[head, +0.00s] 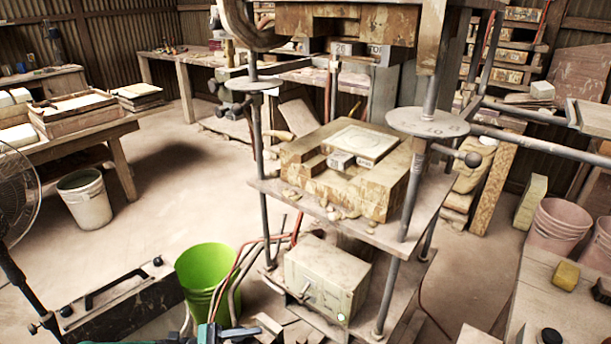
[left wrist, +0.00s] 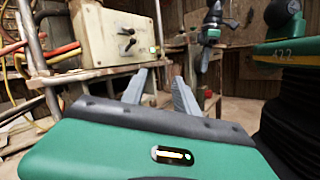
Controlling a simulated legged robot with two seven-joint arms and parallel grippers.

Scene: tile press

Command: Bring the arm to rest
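My left gripper (left wrist: 160,88) shows in the left wrist view as two grey fingers spread apart, with nothing between them. Only a small dark and teal part of the left arm shows at the bottom edge of the head view. It is low, in front of the press and near its control box (head: 327,275). The same box (left wrist: 115,32), with knobs and a green light, is at the upper left of the left wrist view. A dark and green arm-like part (left wrist: 212,35) hangs farther back there, perhaps my right gripper; its fingers are not clear.
The tile press (head: 345,165) stands mid-view, a square tile (head: 362,141) lying in its lower mould. A green bucket (head: 207,275) and hoses are left of the control box. A bench (head: 540,285) with a yellow sponge (head: 566,275) is at right. Open floor lies left.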

